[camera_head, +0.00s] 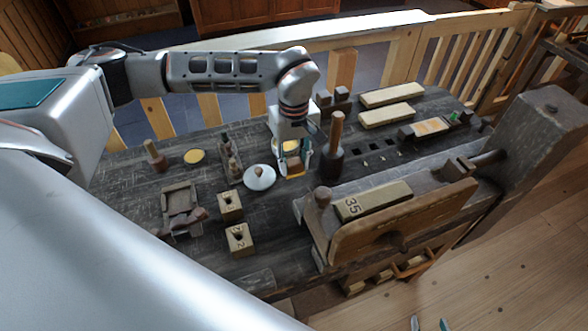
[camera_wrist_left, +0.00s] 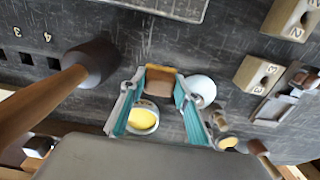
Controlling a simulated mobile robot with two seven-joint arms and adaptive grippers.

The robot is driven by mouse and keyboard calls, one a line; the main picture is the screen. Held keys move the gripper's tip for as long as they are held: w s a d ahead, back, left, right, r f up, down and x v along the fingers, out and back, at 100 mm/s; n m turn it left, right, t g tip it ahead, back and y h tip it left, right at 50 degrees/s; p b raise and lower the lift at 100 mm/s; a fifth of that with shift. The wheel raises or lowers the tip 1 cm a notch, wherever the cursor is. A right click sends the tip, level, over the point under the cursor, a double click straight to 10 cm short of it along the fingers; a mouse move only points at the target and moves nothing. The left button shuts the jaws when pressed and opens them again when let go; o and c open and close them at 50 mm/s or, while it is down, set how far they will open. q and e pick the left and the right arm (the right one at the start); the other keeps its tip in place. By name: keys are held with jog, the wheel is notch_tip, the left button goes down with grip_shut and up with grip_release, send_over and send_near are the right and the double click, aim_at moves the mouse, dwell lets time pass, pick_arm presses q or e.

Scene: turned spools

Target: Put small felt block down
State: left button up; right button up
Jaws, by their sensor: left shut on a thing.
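My left gripper (camera_head: 294,170) is low over the dark workbench (camera_head: 120,185), between the white round lid (camera_head: 259,178) and the mallet (camera_head: 332,163). In the left wrist view its teal-padded fingers (camera_wrist_left: 160,88) are shut on a small brown block with an ochre edge (camera_wrist_left: 161,84), which I take as the felt block. The block also shows in the head view (camera_head: 294,166). I cannot tell whether its underside touches the bench. Two fingertips of my right gripper (camera_head: 429,324) show apart at the bottom edge of the head view, with nothing seen between them.
The mallet's handle stands up close right of my left gripper. A round yellow-topped piece (camera_wrist_left: 143,118) lies close by. Numbered wooden blocks (camera_head: 239,239) stand at the front left. Dark square holes (camera_head: 377,150) lie right of the mallet.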

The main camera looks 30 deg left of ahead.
aim_at(294, 171)
pick_arm(q)
jog(key=shift+f, duration=1.65)
jog(key=shift+f, duration=0.1)
jog(key=o, duration=1)
notch_tip(294, 171, up, 12)
jog(key=shift+r+b, duration=0.15)
jog(key=shift+b, duration=0.35)
